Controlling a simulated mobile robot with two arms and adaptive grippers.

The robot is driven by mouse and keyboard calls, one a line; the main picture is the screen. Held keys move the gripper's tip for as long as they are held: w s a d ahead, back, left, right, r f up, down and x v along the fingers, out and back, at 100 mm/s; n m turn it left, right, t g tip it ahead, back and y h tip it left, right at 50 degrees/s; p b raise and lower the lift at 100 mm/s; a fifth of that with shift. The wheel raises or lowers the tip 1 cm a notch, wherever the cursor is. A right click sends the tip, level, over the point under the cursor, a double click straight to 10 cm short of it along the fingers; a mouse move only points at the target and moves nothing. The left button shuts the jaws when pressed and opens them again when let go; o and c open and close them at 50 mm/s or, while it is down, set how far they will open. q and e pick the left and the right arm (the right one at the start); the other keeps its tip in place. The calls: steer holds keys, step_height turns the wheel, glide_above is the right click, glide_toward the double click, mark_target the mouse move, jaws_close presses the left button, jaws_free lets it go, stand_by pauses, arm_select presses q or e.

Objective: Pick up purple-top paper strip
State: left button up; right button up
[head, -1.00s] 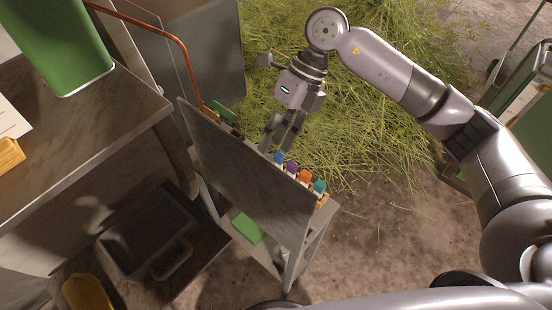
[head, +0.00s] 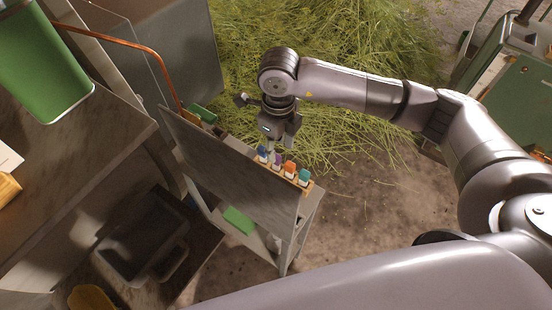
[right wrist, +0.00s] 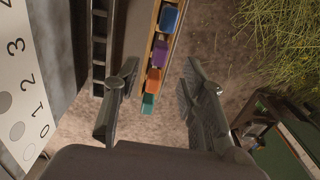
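The purple-top paper strip (head: 277,158) stands in a small wooden rack (head: 309,187) on the narrow grey stand, between the blue-top and orange-top strips. In the right wrist view the purple top (right wrist: 160,53) shows ahead, between the lines of my two fingers. My right gripper (head: 270,148) points down, close above the blue and purple end of the rack. In the right wrist view my right gripper (right wrist: 163,95) is open, with nothing held between its fingers. Whether a finger touches a strip I cannot tell. My left gripper is not in view.
Blue-top (head: 262,152), orange-top (head: 290,167) and teal-top (head: 304,175) strips share the rack. An upright grey panel (head: 235,165) rises just left of it. A numbered white card (right wrist: 28,80) is left in the wrist view. Cut herbs (head: 345,50) lie behind.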

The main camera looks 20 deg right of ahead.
mark_target(276, 164)
steer(key=shift+f, duration=0.25)
steer(key=f, duration=0.1)
steer(key=f+p, duration=0.1)
steer(key=f, duration=0.1)
steer(key=f+p, duration=0.1)
steer(key=shift+w+a+f, duration=0.15)
steer(key=shift+a+f, duration=0.05)
steer(key=shift+a, duration=0.05)
steer(key=shift+f, duration=0.25)
steer(key=shift+c, duration=0.5)
jaws_close()
